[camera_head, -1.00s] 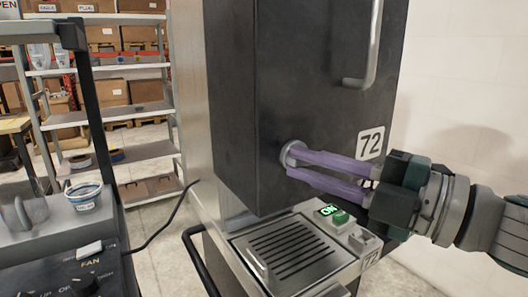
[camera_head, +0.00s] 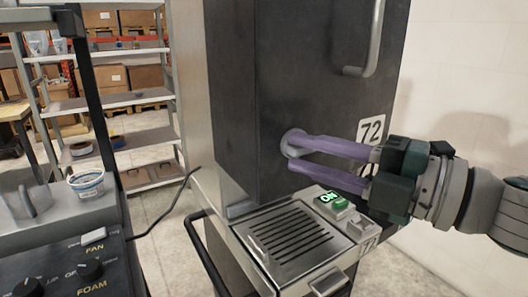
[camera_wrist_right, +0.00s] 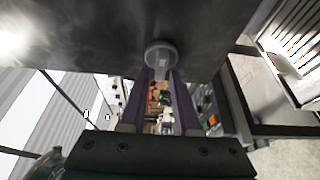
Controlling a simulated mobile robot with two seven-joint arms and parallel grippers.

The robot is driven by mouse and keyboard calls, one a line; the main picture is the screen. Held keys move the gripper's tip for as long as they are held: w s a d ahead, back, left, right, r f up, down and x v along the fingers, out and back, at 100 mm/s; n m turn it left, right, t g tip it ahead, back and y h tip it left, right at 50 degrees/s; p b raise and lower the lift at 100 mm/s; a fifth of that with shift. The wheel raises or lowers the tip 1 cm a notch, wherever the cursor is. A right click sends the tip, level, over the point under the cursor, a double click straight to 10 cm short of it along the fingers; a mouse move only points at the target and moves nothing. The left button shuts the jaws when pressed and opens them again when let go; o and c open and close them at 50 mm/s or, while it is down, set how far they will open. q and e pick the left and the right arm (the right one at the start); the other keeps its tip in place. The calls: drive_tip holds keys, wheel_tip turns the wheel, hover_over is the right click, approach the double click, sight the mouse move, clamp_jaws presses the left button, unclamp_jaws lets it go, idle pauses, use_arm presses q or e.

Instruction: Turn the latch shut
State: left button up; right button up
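The latch (camera_head: 290,144) is a small round grey metal piece on the front of the black door (camera_head: 318,80), below the long handle. In the right wrist view the latch (camera_wrist_right: 160,56) is a disc with a raised bar. My right gripper (camera_head: 299,153) has purple fingers pointing at the latch from the right, spread apart with a gap between them. The fingertips are at the latch's edge and partly cover it; I cannot tell whether they touch it. In the right wrist view the fingers stand on either side below the bar. My left gripper is out of view.
Below are a drip tray (camera_head: 290,240) and a green ON button (camera_head: 330,198). At left are a control panel (camera_head: 85,270) and a tub (camera_head: 87,184). Shelves stand behind.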

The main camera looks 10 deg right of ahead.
drive_tip(key=shift+o, duration=1)
drive_tip(key=shift+d, duration=0.1)
drive_tip(key=b+v, duration=0.2)
drive_tip(key=v, duration=0.7)
drive_tip(key=shift+s+d, duration=0.25)
drive_tip(key=shift+s, duration=0.05)
